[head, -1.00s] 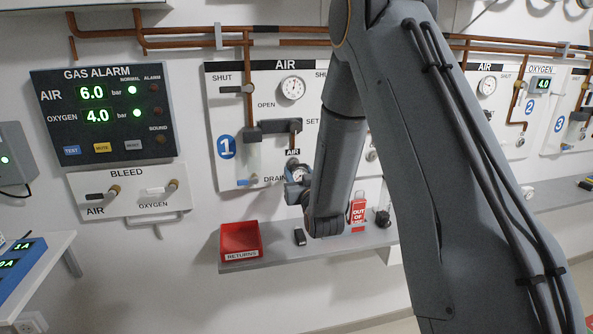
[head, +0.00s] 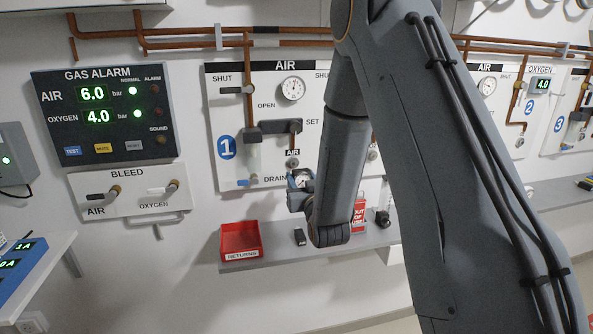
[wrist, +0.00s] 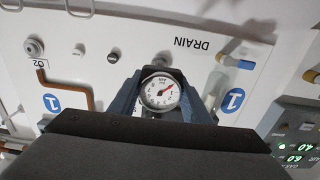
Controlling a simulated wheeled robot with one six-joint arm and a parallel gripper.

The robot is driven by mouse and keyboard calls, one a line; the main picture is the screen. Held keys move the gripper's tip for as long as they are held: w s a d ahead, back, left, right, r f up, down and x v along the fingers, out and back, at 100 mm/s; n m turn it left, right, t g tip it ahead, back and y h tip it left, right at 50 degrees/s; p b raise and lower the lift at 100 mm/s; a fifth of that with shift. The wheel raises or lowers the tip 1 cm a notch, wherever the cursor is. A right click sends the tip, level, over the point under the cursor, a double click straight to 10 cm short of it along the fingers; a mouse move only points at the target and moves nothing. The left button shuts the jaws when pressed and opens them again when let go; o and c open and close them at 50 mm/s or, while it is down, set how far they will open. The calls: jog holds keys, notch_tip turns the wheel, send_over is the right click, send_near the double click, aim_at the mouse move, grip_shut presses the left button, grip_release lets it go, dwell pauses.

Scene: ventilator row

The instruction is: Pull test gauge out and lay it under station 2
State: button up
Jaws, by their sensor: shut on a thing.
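The test gauge (wrist: 160,93) has a round white dial with a red needle. In the wrist view it sits between the two blue-grey fingers of my gripper (wrist: 160,90), which is shut on it. In the head view the gauge (head: 302,178) and my gripper (head: 298,190) are small, just below the AIR outlet (head: 292,163) of station 1. The outlet's round face shows above the gauge, and the gauge looks apart from it. Station 2's panel is mostly hidden behind my arm.
A shelf (head: 280,256) runs below the panels. It carries a red RETURNS tray (head: 240,240), a small black item (head: 299,237) and a red OUT OF USE tag (head: 359,214). My arm hides part of the shelf. The BLEED panel (head: 127,190) is at left.

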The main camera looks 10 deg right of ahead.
aim_at(303, 181)
jog(key=shift+s, duration=1.9)
